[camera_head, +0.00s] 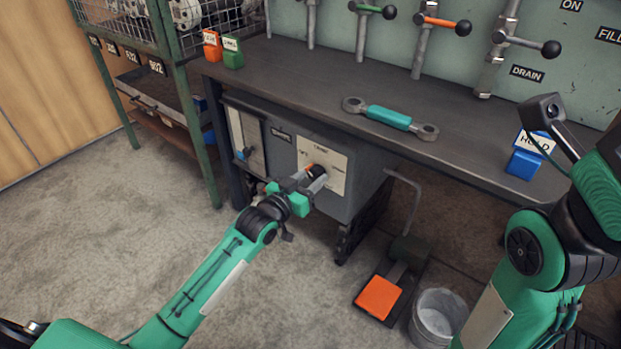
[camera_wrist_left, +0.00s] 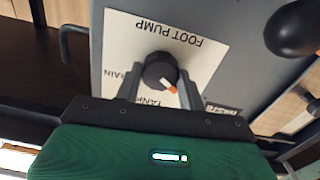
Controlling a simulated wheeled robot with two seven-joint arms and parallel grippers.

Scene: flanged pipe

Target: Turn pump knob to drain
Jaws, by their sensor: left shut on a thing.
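The pump knob (camera_wrist_left: 158,70) is dark and round with an orange and white pointer mark. It sits on a pale label plate (camera_wrist_left: 205,50) reading FOOT PUMP, TANK and, partly hidden, DRAIN. The plate shows upside down in the left wrist view, with the pointer toward the lower right, near TANK. My left gripper (camera_wrist_left: 158,88) is shut on the knob, one finger on each side. In the head view my left gripper (camera_head: 309,183) reaches the knob (camera_head: 312,170) on the grey cabinet's front (camera_head: 345,195). My right arm is at the right; its fingers do not show.
An orange foot pedal (camera_head: 378,297) and a bucket (camera_head: 437,315) stand on the floor at right. A green rack (camera_head: 190,120) stands left. Open floor lies at left.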

